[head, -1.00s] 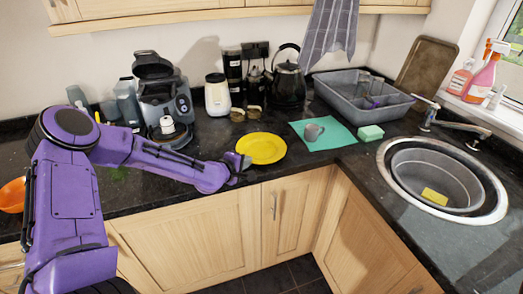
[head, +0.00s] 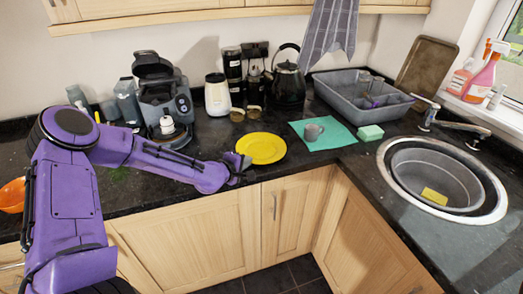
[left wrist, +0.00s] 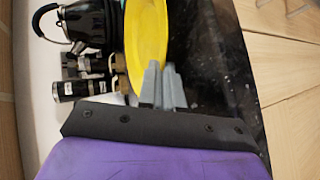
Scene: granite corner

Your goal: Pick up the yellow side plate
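The yellow side plate (head: 261,148) lies on the dark counter near its front edge, in the middle of the head view. It also shows in the left wrist view (left wrist: 146,35). My left gripper (head: 241,165) is at the plate's left rim. In the left wrist view its two grey fingers (left wrist: 163,82) are close together, one on each side of the rim, and look shut on it. The plate looks level; I cannot tell whether it is clear of the counter. My right gripper is in neither view.
A black kettle (head: 289,84), canisters and a white jar (head: 217,95) stand behind the plate. The sink (head: 440,180) is further right, the coffee machine (head: 163,92) to the left.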

